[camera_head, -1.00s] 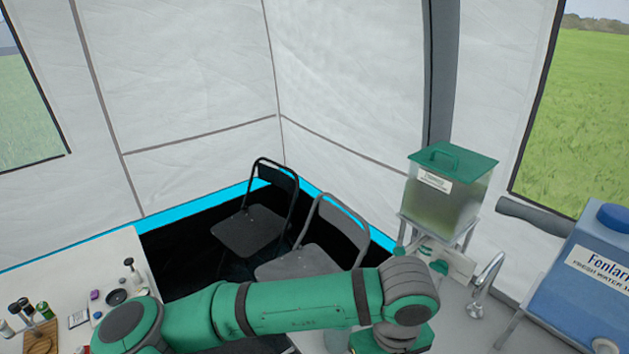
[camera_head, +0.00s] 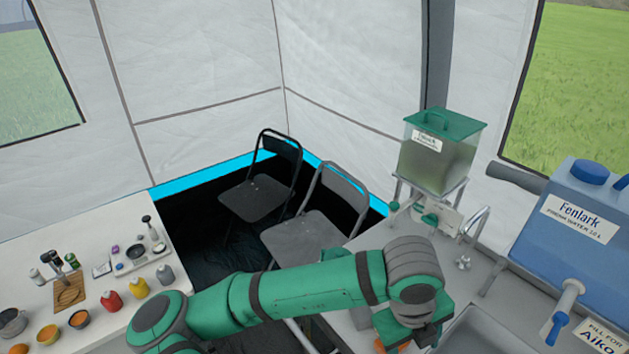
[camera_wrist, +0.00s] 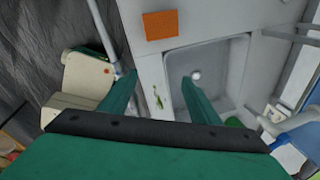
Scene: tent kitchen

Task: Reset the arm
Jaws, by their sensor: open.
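My green arm (camera_head: 310,290) reaches across the lower middle of the head view, from the lower left toward the sink counter at the right. Its end bends down there, and the fingertips are not clear in that view. In the wrist view my gripper (camera_wrist: 160,95) shows two green fingers set wide apart. It is open with nothing between the fingers. It hangs above the counter, with the grey sink basin (camera_wrist: 228,62) beyond and to the right.
An orange square (camera_wrist: 160,24) lies on the counter. A water dispenser (camera_head: 438,160) and a blue water tank (camera_head: 572,230) stand at the right. Two folding chairs (camera_head: 318,235) stand behind my arm. A white table (camera_head: 40,240) at the left holds bottles, bowls and a board.

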